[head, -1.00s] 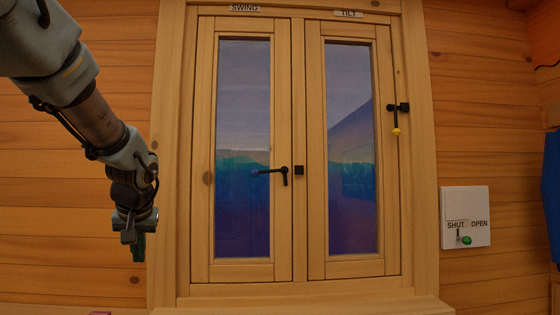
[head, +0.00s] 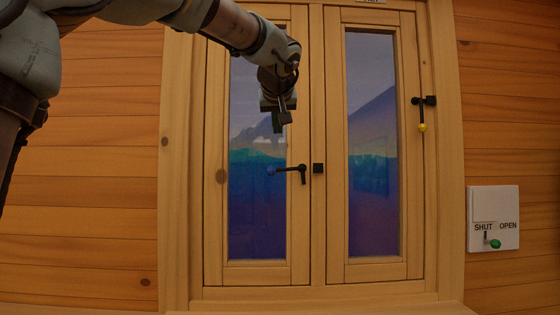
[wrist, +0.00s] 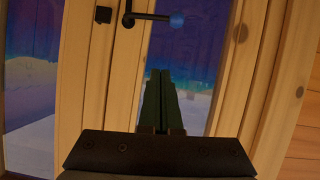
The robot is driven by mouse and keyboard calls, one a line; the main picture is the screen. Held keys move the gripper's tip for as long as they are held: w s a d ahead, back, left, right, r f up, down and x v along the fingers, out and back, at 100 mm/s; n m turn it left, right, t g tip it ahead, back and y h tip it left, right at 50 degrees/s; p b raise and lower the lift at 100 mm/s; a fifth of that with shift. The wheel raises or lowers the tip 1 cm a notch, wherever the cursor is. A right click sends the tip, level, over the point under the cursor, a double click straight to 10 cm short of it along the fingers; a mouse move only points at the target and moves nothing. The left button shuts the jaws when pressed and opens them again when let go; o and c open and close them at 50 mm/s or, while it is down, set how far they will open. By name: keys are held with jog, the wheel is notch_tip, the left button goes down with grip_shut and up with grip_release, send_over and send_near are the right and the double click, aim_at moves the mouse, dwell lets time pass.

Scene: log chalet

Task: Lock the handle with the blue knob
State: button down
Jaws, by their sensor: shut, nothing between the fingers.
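The black handle (head: 290,169) sits on the right stile of the left window sash. Its lever lies level, pointing left, and ends in the blue knob (head: 271,171). In the wrist view the lever (wrist: 150,16) and blue knob (wrist: 177,21) show at the top.
The right sash has a second handle with a yellow knob (head: 422,127), hanging down. A white switch panel (head: 494,218) marked SHUT and OPEN, with a green-tipped lever, is on the wall to the right. Both sashes look closed. The space before the lower panes is clear.

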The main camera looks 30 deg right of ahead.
jog(key=p, duration=0.5)
send_over(271, 170)
jog(key=d, duration=0.2)
notch_tip(271, 170, down, 4)
jog(key=shift+s+f, duration=0.3)
jog(key=shift+f, duration=0.75)
jog(key=shift+s+f, duration=0.25)
jog(key=shift+f, duration=0.8)
jog(key=shift+f+b, duration=0.2)
jog(key=shift+b, duration=0.3)
jog(key=shift+f+b, duration=0.1)
jog(key=shift+b, duration=0.5)
jog(key=shift+f+n+b, duration=0.15)
jog(key=shift+n+b, duration=0.25)
jog(key=shift+b, duration=0.1)
